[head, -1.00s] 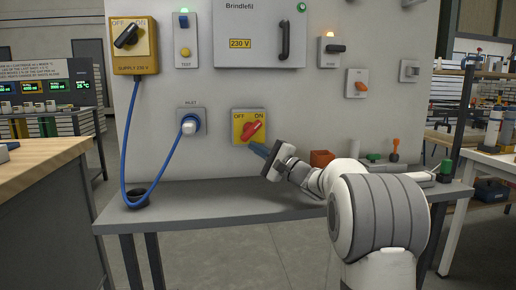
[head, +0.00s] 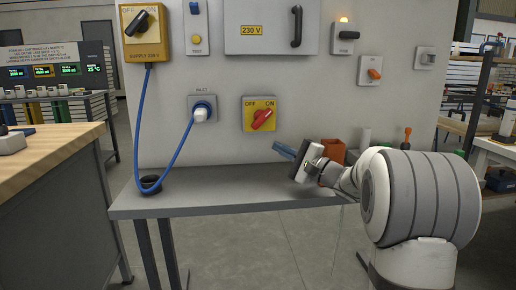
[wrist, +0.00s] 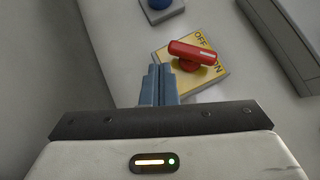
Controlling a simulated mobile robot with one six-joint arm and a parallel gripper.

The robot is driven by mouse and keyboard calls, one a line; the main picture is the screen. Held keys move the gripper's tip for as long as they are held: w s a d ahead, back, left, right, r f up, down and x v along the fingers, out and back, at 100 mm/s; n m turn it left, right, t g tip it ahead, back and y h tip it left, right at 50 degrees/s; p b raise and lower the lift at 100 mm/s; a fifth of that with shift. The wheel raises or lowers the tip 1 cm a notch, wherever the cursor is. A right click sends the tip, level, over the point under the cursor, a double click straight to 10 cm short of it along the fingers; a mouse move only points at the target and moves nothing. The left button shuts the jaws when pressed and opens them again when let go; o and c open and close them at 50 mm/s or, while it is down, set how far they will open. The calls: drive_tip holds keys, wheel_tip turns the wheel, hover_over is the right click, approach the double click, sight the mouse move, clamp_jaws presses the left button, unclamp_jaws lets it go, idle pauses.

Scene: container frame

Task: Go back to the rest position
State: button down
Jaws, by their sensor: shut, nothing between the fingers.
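My gripper (head: 277,148) is shut and empty, its blue fingers pointing at the panel, right of and a little below the red rotary switch (head: 262,119) on its yellow OFF/ON plate (head: 248,115). The fingers stand apart from the switch. In the wrist view the blue fingers (wrist: 158,70) are together, with the red handle (wrist: 192,52) beyond them to the upper right. The handle lies tilted across the plate, and part of the lettering is covered.
A grey bench (head: 225,190) runs below the panel (head: 220,85). A blue cable (head: 150,110) hangs from the yellow supply box (head: 145,45) and loops up to the inlet plug (head: 200,113). An orange box (head: 332,150) stands behind my wrist. A wooden-topped counter (head: 50,150) is at left.

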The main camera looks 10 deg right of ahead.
drive_tip(key=s+a+r+n+g+h+p, duration=0.25)
drive_tip(key=s+a+g+p, duration=0.3)
drive_tip(key=s+p, duration=0.35)
drive_tip(key=s+a+r+n+g+h+p, duration=0.25)
drive_tip(key=s+a+n+g+p, duration=0.3)
drive_tip(key=s, duration=0.55)
drive_tip(key=s+d+r+n+h+p, duration=0.2)
drive_tip(key=s+d+r+h+p, duration=0.1)
drive_tip(key=s+p, duration=0.5)
drive_tip(key=s+d+r+n+g+h+p, duration=0.1)
drive_tip(key=s+d+r+n+h+p, duration=0.1)
drive_tip(key=s+d+h+p, duration=0.3)
drive_tip(key=s+r+h+p, duration=0.1)
drive_tip(key=s+p, duration=0.2)
drive_tip(key=shift+s+d+n+p, duration=0.2)
drive_tip(key=shift+d+n+p, duration=0.05)
drive_tip(key=shift+n+p, duration=0.15)
